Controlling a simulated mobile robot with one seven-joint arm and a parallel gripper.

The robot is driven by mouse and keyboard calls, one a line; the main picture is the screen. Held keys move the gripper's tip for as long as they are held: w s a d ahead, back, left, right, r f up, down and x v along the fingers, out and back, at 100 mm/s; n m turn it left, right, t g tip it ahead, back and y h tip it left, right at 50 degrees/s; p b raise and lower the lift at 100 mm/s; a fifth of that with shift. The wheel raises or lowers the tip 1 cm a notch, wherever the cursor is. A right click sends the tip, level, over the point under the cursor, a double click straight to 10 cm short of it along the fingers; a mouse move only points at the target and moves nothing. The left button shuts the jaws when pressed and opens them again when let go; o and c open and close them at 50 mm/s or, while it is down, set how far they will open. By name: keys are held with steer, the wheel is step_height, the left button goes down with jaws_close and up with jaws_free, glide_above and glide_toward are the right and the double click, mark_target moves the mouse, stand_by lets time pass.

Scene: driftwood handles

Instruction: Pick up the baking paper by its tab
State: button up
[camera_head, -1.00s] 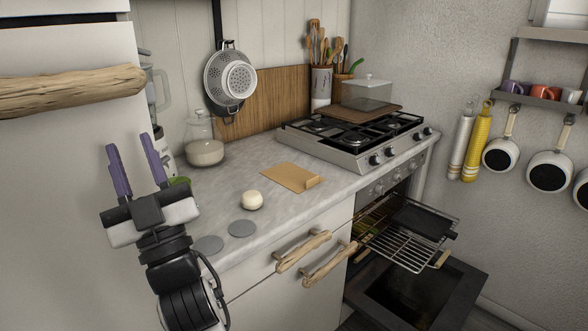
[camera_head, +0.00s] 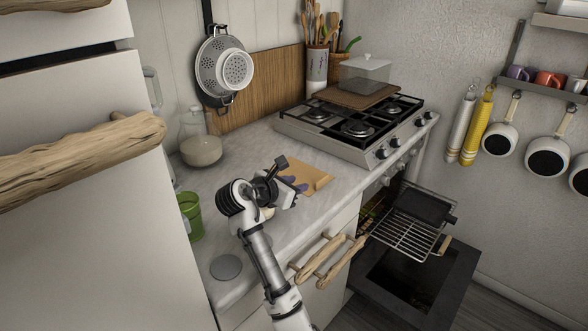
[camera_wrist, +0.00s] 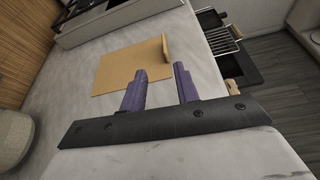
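The baking paper (camera_head: 314,183) is a tan sheet lying on the marble counter, with a raised tab (camera_head: 323,182) along its right edge. In the wrist view the baking paper (camera_wrist: 122,70) lies beyond my fingertips, with the tab (camera_wrist: 165,47) at its upper right. My gripper (camera_head: 292,184) is over the counter at the near left side of the sheet. In the wrist view my gripper (camera_wrist: 160,72) has its two purple fingers apart with nothing between them. The left fingertip overlaps the sheet's near edge in that view; I cannot tell whether it touches.
A pale dough ball (camera_head: 268,212) is mostly hidden behind my arm. A green cup (camera_head: 191,216) and a glass jar (camera_head: 201,149) stand to the left. The gas hob (camera_head: 345,130) is behind the sheet. The oven door (camera_head: 420,283) hangs open with a rack (camera_head: 410,238) out.

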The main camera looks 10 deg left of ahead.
steer(key=shift+w+d+f+h, duration=0.1)
steer(key=shift+d+f+h, duration=0.05)
steer(key=shift+d+h, duration=0.2)
steer(key=p, duration=0.2)
glide_toward(323, 178)
steer(key=shift+n+g, duration=0.3)
steer(key=x, duration=0.5)
steer(key=shift+d, duration=0.15)
steer(key=p+x, duration=0.2)
steer(key=x, duration=0.3)
steer(key=shift+w, duration=0.45)
jaws_close()
